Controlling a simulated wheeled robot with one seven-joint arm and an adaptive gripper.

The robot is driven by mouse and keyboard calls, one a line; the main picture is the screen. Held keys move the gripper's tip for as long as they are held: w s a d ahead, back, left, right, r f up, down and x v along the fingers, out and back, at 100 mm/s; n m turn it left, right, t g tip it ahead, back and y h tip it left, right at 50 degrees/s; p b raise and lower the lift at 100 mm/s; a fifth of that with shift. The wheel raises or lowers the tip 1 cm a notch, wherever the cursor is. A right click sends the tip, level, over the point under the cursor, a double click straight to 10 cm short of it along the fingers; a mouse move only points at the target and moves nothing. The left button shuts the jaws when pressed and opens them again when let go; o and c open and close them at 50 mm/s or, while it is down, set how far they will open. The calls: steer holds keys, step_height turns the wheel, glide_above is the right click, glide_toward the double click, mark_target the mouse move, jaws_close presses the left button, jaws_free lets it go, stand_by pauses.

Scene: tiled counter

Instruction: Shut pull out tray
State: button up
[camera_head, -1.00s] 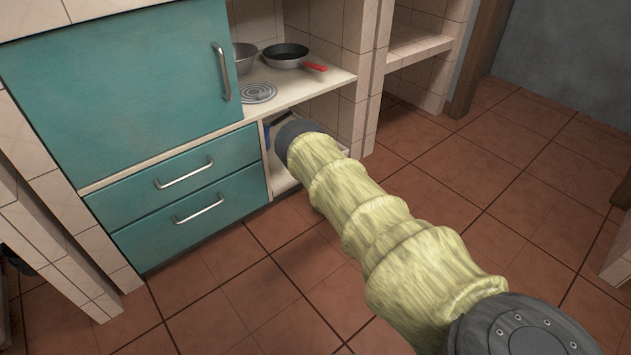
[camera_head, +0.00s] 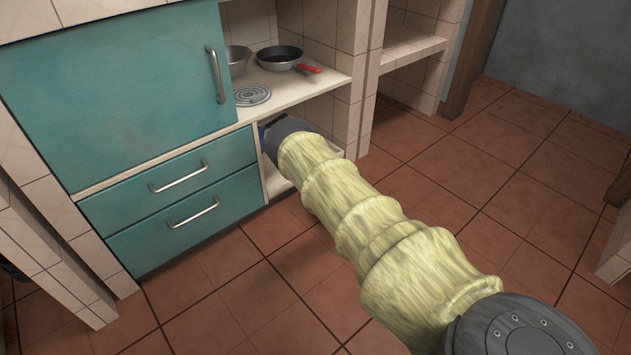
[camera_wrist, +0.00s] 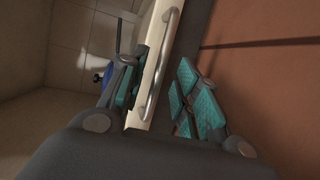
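The pull out tray (camera_head: 278,183) is a pale, low tray in the open compartment right of the teal drawers. My arm hides most of it in the head view. In the wrist view the tray's pale front edge (camera_wrist: 157,60) runs with a metal bar handle (camera_wrist: 164,62) along it. My gripper (camera_wrist: 158,85) has teal-padded fingers spread apart on either side of this edge and handle. Whether a finger touches the tray I cannot tell. My gripper's fingers are hidden behind the wrist in the head view.
Two teal drawers (camera_head: 185,200) and a teal door (camera_head: 120,90) stand left of the compartment. A black pan (camera_head: 280,57) with a red handle and a metal bowl (camera_head: 238,60) stand on the shelf above. A blue item (camera_wrist: 107,74) lies behind the tray front. The tiled floor (camera_head: 560,150) is open at right.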

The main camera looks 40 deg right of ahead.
steer(key=v, duration=0.9)
steer(key=shift+s+a+r, duration=0.1)
